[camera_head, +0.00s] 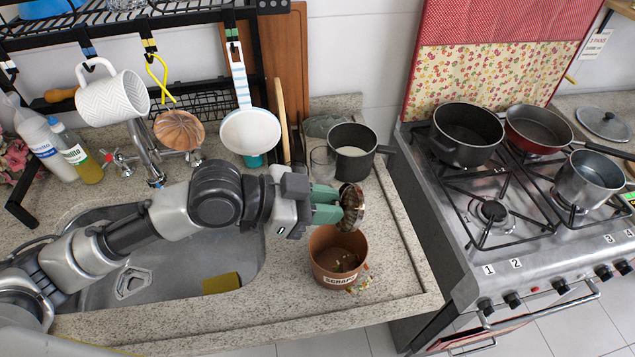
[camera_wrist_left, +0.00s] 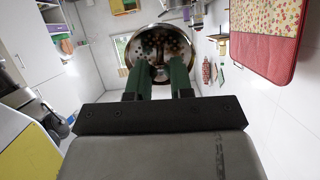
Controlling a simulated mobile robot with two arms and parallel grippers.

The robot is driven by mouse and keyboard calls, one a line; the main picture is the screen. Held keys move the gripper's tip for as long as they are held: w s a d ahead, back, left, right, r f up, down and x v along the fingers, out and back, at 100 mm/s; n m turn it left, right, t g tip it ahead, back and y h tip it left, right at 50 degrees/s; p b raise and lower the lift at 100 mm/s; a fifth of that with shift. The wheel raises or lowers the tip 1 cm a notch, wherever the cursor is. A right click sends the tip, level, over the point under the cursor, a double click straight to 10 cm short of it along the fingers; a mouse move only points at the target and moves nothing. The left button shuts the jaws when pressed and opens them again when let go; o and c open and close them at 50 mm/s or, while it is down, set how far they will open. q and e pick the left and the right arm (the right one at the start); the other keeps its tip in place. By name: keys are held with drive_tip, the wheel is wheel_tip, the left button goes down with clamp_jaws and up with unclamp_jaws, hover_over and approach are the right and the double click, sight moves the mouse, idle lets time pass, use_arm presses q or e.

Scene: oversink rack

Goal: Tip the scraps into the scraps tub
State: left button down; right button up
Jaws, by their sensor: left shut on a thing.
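The scraps tub (camera_head: 337,276) is a brown round tub with a label on its front, standing on the counter right of the sink. My left gripper (camera_head: 334,205) is shut on a round metal strainer (camera_head: 351,208) and holds it tipped on its side above the tub's back rim. In the left wrist view the perforated strainer (camera_wrist_left: 160,42) sits between the green fingers of the gripper (camera_wrist_left: 162,72). My right gripper is out of view.
The sink basin (camera_head: 190,262) with a yellow sponge (camera_head: 221,283) is to the left. A dark saucepan (camera_head: 356,150) stands behind the tub. The stove (camera_head: 525,255) is to the right.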

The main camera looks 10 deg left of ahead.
use_arm(q)
drive_tip(key=w+d+g+y+p, duration=0.3)
drive_tip(key=d+g+y+p, duration=0.1)
drive_tip(key=d+y+p, duration=0.7)
drive_tip(key=y+p, duration=0.1)
drive_tip(key=p, duration=0.1)
drive_tip(key=shift+w+r+y+p, duration=0.2)
drive_tip(key=shift+y+p, duration=0.1)
drive_tip(key=shift+y, duration=0.1)
drive_tip(key=shift+a, duration=0.1)
